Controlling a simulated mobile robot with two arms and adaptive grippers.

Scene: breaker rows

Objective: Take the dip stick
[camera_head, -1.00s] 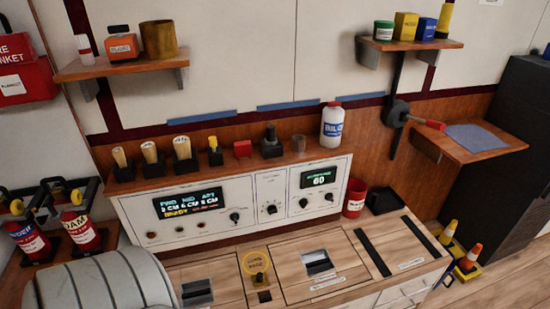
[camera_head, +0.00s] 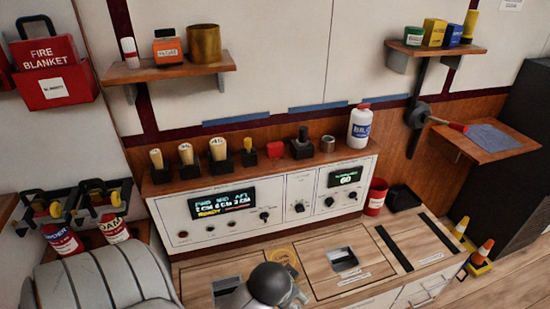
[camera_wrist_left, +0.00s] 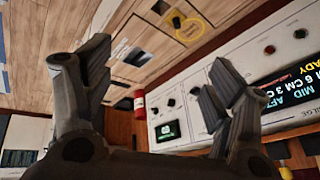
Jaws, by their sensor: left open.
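No object is clearly marked as a dip stick. A yellow round plate (camera_head: 284,255) lies on the wooden counter, partly hidden by my left gripper (camera_head: 288,292) in the head view. In the left wrist view the yellow plate (camera_wrist_left: 186,28) shows with a small dark and yellow knob (camera_wrist_left: 177,22) standing on it. My left gripper (camera_wrist_left: 155,70) is open and empty, its fingers apart from the plate and knob. My right gripper is not in view.
The console (camera_head: 260,205) with its lit displays rises behind the counter. Several wooden-handled pieces in black holders line its ledge. A wall shelf (camera_head: 180,72) hangs above. The counter's right part is mostly clear.

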